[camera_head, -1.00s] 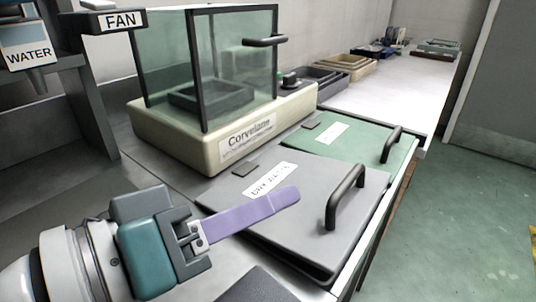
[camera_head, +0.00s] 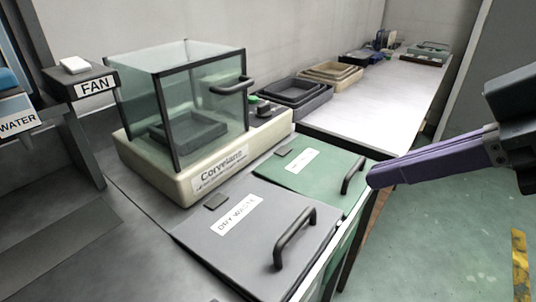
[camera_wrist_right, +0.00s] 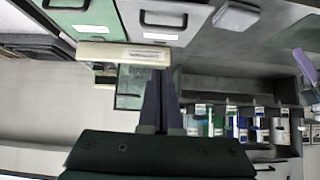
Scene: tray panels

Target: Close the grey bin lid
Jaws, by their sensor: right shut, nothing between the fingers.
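The grey bin lid (camera_head: 245,245), labelled DRY WASTE, is in the head view at bottom centre, with a dark bar handle (camera_head: 293,236). It lies nearly level with the counter; a dark line shows along its near-left edge, and I cannot tell if it is fully seated. The lid also shows in the right wrist view (camera_wrist_right: 195,22). My right gripper (camera_head: 373,178) has purple fingers, shut and empty, above and right of the lid, apart from its handle. The fingers also show in the right wrist view (camera_wrist_right: 162,80). A purple piece of my left gripper (camera_wrist_right: 305,65) seems to show at the right of that view.
A green lid (camera_head: 300,178) with a handle (camera_head: 353,174) lies beyond the grey one. A glass-boxed balance (camera_head: 205,185) stands behind both. Trays (camera_head: 295,95) sit farther back. Open floor (camera_head: 440,240) lies to the right.

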